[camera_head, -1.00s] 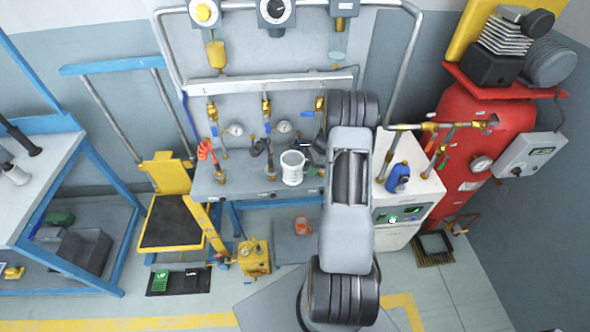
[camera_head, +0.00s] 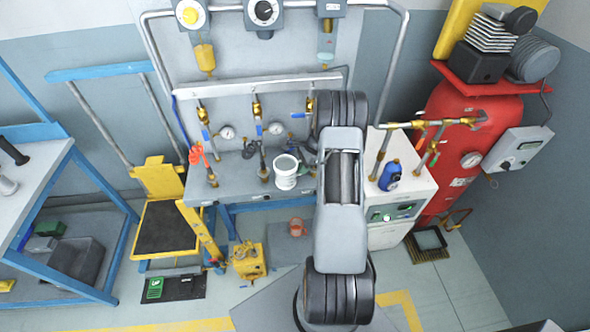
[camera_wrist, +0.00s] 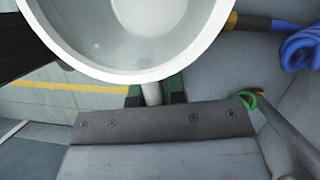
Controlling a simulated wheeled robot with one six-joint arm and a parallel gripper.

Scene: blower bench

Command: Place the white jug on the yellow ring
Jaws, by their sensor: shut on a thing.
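The white jug (camera_head: 286,172) shows over the middle of the grey bench in the head view, upright, with its open top visible. In the wrist view the jug (camera_wrist: 140,68) fills the top of the picture, and its wide rim and empty-looking inside face the camera. My gripper (camera_wrist: 152,95) is shut on the jug's handle, just below the rim in that view. In the head view the jaws are mostly hidden by my arm beside the jug. I cannot tell whether the jug's base touches the bench. I cannot make out the yellow ring in either view.
Valves and a gauge (camera_head: 227,132) stand behind the jug. A red-handled valve (camera_head: 197,155) is to its left. A blue hose (camera_wrist: 300,47) shows at right in the wrist view.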

